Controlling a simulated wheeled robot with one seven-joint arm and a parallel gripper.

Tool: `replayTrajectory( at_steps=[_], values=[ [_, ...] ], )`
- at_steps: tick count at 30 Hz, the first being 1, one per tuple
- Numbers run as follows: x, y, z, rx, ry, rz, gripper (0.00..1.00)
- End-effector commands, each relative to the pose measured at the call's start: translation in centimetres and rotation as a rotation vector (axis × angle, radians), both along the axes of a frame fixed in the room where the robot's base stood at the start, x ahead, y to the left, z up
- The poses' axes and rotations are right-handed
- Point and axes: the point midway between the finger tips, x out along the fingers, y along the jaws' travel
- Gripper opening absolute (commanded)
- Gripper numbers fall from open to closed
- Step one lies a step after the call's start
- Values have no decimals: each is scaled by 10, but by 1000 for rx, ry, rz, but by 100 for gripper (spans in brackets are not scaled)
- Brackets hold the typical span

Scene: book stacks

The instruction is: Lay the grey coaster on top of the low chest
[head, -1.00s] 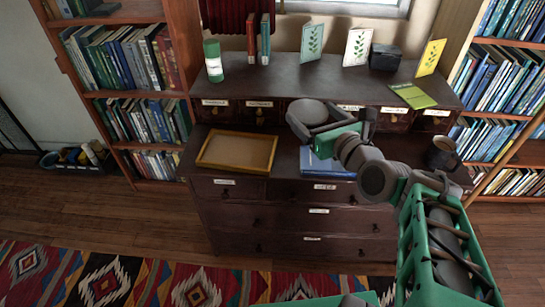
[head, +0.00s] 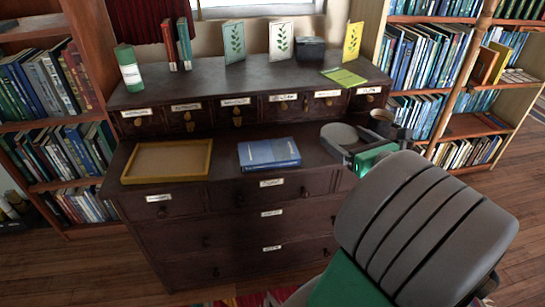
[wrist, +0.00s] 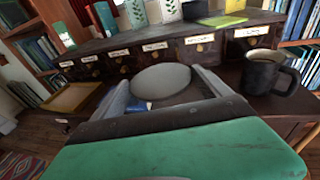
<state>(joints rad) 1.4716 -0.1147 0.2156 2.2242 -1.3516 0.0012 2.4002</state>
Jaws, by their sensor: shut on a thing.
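The grey coaster (head: 338,133) is a round flat disc, held in my gripper (head: 350,143) at the right part of the low chest (head: 225,160). In the wrist view the coaster (wrist: 160,80) shows between the two fingers, roughly level. My gripper is shut on it. The chest is dark brown wood with labelled drawers. The coaster is over its lower top, in front of the raised row of small drawers. I cannot tell whether it touches the wood. My arm hides the chest's right front.
A wooden tray (head: 168,160) and a blue book (head: 269,153) lie left of the coaster. A dark mug (head: 382,121) stands close on its right, clearer in the wrist view (wrist: 268,74). The raised shelf holds a green-white canister (head: 129,68), books, cards and a dark box (head: 310,48).

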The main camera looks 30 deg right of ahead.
Motion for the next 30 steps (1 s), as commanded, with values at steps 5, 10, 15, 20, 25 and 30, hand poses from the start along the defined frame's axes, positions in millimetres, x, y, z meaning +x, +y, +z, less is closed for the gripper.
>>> replayTrajectory(
  at_steps=[5,10,15,20,25,30],
  values=[
    [29,-17,-21,0,0,4,48],
    [72,-42,-44,-2,0,2,48],
    [101,-59,-80,2,1,-1,48],
    [113,-66,-92,-1,-1,-2,48],
    [119,-70,-123,1,1,-5,48],
    [119,-70,-130,-3,-1,-4,48]
  ],
)
